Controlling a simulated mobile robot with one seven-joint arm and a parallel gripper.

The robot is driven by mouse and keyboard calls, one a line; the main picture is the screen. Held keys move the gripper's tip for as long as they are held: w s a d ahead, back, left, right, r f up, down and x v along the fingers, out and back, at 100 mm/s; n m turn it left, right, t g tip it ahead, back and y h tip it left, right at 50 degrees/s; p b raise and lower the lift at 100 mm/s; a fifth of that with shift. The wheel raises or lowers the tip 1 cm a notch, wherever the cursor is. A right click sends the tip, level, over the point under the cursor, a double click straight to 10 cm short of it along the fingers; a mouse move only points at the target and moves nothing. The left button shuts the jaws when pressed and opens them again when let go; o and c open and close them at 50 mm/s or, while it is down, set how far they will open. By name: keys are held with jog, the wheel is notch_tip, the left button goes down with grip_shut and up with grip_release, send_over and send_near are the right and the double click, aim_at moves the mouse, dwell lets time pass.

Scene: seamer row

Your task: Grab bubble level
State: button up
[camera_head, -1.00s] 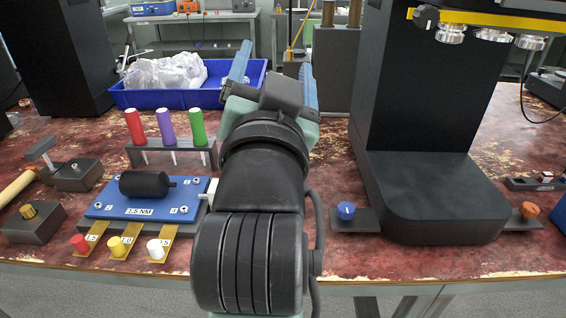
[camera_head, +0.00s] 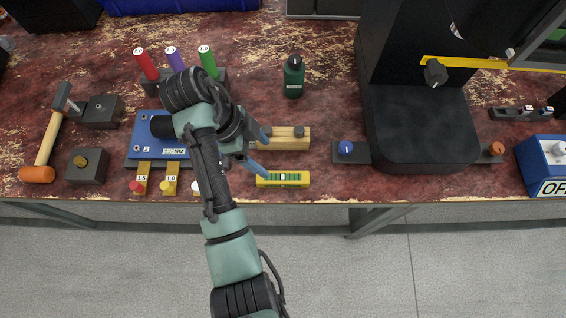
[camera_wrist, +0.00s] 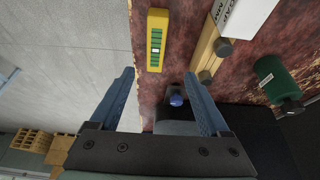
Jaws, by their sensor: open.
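The bubble level (camera_head: 283,179) is a yellow bar with green windows. It lies flat near the front edge of the red worn bench, and it also shows in the wrist view (camera_wrist: 157,40), upper middle. My gripper (camera_head: 262,153) has blue fingers and is open and empty. In the head view it appears just left of the level and above the bench. In the wrist view its fingers (camera_wrist: 160,80) are spread apart, with the level beyond them and clear of both.
A wooden block with dark knobs (camera_head: 285,139) lies just behind the level. A green bottle (camera_head: 294,78) stands farther back. A blue knob on a dark mount (camera_head: 346,148) and a large black machine (camera_head: 420,130) are to the right. The blue torque fixture (camera_head: 150,132) is left.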

aim_at(283, 177)
jog(key=b+x, duration=0.6)
jog(key=x, duration=0.1)
jog(key=shift+s+f+b, duration=0.1)
jog(key=shift+f+b, duration=0.25)
jog(key=shift+b, duration=0.05)
jog(key=shift+s+b+x, duration=0.2)
jog(key=shift+b+x, duration=0.1)
jog(key=shift+x, duration=1)
jog(key=shift+s+b+x, duration=0.15)
jog(key=shift+b+x, duration=0.15)
jog(key=shift+x, duration=1)
jog(key=shift+a, duration=0.1)
grip_shut()
